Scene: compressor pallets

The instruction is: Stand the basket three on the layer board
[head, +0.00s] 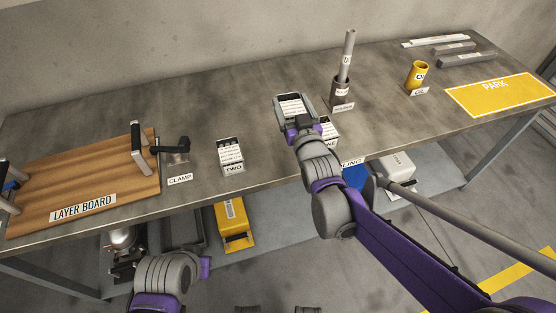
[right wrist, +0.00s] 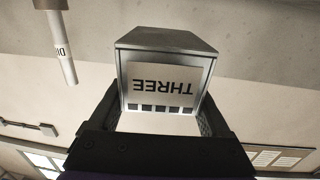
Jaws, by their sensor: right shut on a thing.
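Basket three (head: 277,108) is a small grey metal box with white labelled contents. My right gripper (head: 303,122) is shut on it. In the right wrist view, basket three (right wrist: 165,62) sits between the dark jaws, its THREE label upside down in the picture. It appears held over the table behind basket one (head: 329,130), which my gripper partly hides; the gap below is hard to judge. The layer board (head: 95,190) is a brown wooden board at the table's left, with upright handles at its ends. My left arm shows at the bottom, its fingers out of sight.
A dark clamp (head: 175,149) stands at the board's right edge. Basket two (head: 230,155) stands between it and basket three. The board's middle is bare.

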